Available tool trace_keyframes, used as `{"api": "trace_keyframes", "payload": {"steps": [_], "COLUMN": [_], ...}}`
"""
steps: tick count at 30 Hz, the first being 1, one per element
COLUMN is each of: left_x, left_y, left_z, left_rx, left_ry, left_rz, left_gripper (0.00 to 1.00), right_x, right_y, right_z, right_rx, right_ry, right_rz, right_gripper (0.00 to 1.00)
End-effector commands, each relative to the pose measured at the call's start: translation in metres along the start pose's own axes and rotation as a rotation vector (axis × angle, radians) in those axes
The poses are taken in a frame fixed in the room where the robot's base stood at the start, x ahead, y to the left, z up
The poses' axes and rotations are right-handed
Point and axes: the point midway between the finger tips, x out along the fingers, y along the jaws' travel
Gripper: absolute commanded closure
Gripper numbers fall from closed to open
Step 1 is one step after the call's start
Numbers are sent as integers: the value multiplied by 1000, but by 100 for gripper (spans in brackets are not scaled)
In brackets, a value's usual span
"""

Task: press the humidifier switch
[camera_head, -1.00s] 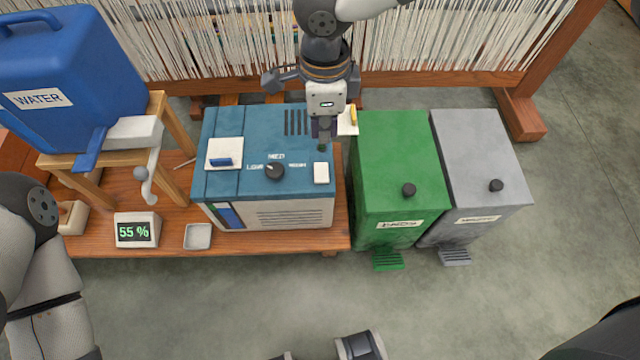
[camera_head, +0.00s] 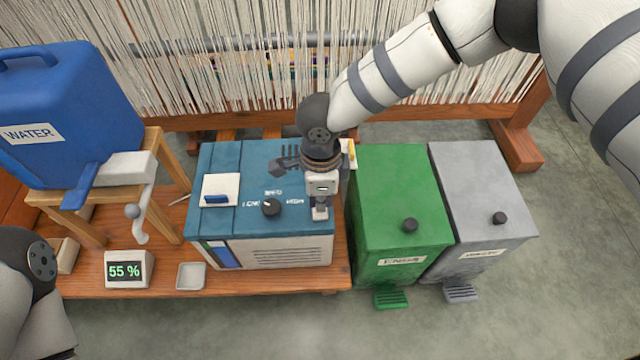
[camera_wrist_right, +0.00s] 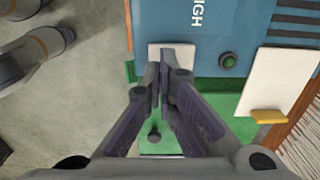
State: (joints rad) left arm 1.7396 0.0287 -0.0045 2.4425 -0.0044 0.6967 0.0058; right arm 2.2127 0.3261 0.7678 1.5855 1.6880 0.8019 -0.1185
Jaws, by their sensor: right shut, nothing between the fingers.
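The humidifier (camera_head: 222,228) is a box with a blue top and a pale front, standing on the wooden bench. Its top has a black dial (camera_head: 271,207) with speed words around it. A white switch (camera_wrist_right: 156,50) at the front right corner of the top shows in the right wrist view, partly covered by my fingertips. A small round green button or lamp (camera_wrist_right: 228,61) is near it. My right gripper (camera_head: 320,214) is shut and empty, pointing down over the switch; I cannot tell whether it touches. It also shows in the right wrist view (camera_wrist_right: 165,58). My left gripper is out of view.
A green bin (camera_head: 395,195) and a grey bin (camera_head: 475,180) stand right of the humidifier. A display reading 55 % (camera_head: 127,270) and a small tray (camera_head: 191,276) sit on the bench. A blue water can (camera_head: 70,115) is on a stand at left. A loom (camera_head: 230,90) is behind.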

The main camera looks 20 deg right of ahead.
Motion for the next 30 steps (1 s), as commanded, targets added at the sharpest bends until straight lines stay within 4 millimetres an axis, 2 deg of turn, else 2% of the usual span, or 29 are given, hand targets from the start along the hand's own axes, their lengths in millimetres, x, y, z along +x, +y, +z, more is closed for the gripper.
{"api": "trace_keyframes", "payload": {"steps": [3, 6, 30], "left_x": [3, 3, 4], "left_y": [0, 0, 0], "left_z": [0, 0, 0], "left_rx": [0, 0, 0], "left_ry": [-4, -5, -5], "left_rz": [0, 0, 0], "left_gripper": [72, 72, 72], "right_x": [15, 20, 28], "right_y": [0, 0, 0], "right_z": [0, 0, 0], "right_rx": [1, 1, 0], "right_ry": [1, 0, 0], "right_rz": [1, -1, 1], "right_gripper": [100, 100, 100]}}
